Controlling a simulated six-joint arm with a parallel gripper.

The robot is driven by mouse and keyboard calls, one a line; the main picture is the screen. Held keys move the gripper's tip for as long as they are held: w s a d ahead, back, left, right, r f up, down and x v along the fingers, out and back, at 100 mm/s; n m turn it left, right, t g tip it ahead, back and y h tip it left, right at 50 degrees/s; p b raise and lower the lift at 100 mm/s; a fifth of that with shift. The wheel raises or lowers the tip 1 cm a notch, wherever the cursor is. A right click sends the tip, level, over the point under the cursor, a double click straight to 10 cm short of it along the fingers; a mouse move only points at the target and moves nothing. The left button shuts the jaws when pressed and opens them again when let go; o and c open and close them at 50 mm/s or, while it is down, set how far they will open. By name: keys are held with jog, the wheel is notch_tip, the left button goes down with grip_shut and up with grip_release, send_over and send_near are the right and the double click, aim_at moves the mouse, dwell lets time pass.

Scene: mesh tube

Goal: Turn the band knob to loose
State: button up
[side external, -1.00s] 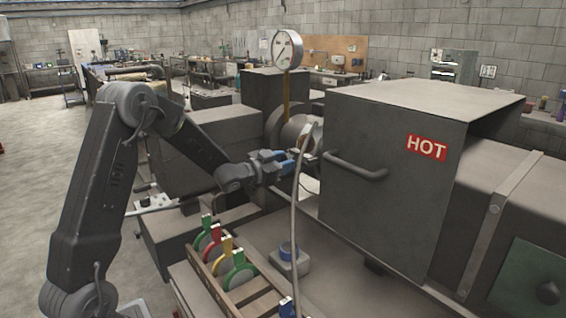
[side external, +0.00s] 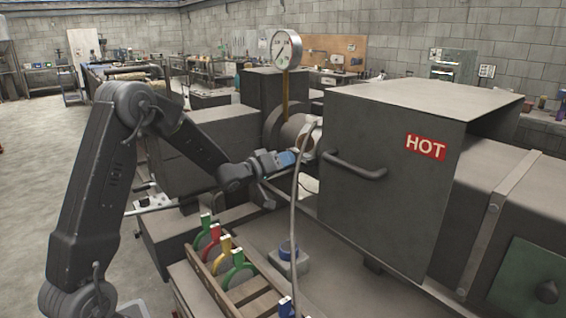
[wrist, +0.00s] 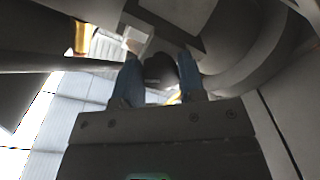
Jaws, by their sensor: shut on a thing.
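My gripper (side external: 290,157) reaches in beside the round metal body (side external: 297,132) left of the large box. In the wrist view my gripper (wrist: 160,78) has its two blue fingers on either side of a dark rounded knob (wrist: 160,70), and it is shut on it. The knob is partly hidden behind the fingers. No loose or tight marking is readable, so I cannot tell the knob's setting. In the side view the knob is hidden by my gripper and the hose.
A large grey box with a HOT label (side external: 426,147) and a handle (side external: 355,168) stands close at the right. A grey hose (side external: 295,215) hangs in front of my gripper. A dial gauge (side external: 286,49) stands above.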

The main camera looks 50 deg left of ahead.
jog(key=shift+r+n, duration=0.15)
jog(key=shift+n, duration=5.1)
jog(key=shift+r+n, duration=0.1)
jog(key=shift+n, duration=5.15)
jog(key=o, duration=0.9)
jog(key=shift+o, duration=0.2)
jog(key=shift+s, duration=0.1)
jog(key=s, duration=1.3)
jog(key=shift+s, duration=0.35)
jog(key=shift+r, duration=0.1)
